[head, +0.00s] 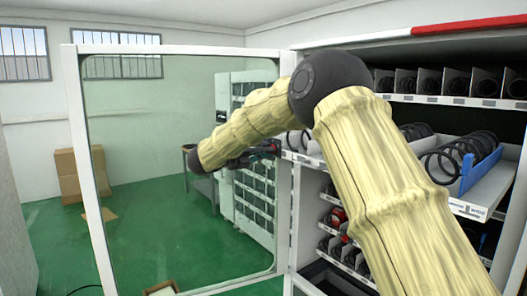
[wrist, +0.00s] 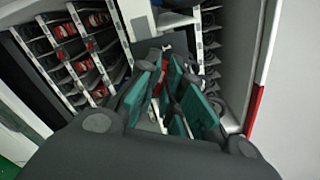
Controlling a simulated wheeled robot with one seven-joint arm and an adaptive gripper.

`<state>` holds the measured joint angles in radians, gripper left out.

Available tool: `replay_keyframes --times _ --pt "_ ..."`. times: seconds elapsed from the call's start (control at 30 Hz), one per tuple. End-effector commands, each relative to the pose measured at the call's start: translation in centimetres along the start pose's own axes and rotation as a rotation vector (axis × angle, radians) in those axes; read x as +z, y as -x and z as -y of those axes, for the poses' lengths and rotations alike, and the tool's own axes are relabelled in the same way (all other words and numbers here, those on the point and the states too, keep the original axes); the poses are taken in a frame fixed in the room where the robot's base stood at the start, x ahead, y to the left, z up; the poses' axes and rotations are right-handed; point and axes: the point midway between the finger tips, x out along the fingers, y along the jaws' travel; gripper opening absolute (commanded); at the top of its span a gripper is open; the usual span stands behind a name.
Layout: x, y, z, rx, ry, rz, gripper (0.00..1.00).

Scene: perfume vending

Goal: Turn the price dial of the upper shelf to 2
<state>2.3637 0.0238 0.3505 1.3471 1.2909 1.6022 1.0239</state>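The upper shelf (head: 474,208) is the pulled-out tray at the right of the head view, with black coils and a blue divider. Small labels line its front edge. My gripper (head: 268,148) is at the tray's left front corner in the head view, small and partly behind my arm. In the wrist view my gripper (wrist: 166,66) shows dark fingers with teal pads, with a narrow gap between them lower down. Dark parts crowd the fingertips, so I cannot tell whether they touch anything. I cannot make out the price dial or its number in either view.
The vending machine's glass door (head: 90,170) stands open at the left. Lower shelves (head: 338,222) hold red and dark items below the tray. Another shelf of coils (head: 455,84) is above it. A second machine (head: 245,190) and cardboard boxes (head: 68,175) stand farther back on green floor.

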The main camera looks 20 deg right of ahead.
Motion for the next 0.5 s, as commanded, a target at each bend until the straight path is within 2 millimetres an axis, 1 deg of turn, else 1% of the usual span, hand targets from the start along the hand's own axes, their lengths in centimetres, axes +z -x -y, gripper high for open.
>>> replay_keyframes --times 0.27,0.5 --pt "-0.07 0.03 -0.14 0.0 -0.004 0.0 0.0" --pt "-0.29 0.0 -0.46 0.0 -0.041 -0.001 0.0"
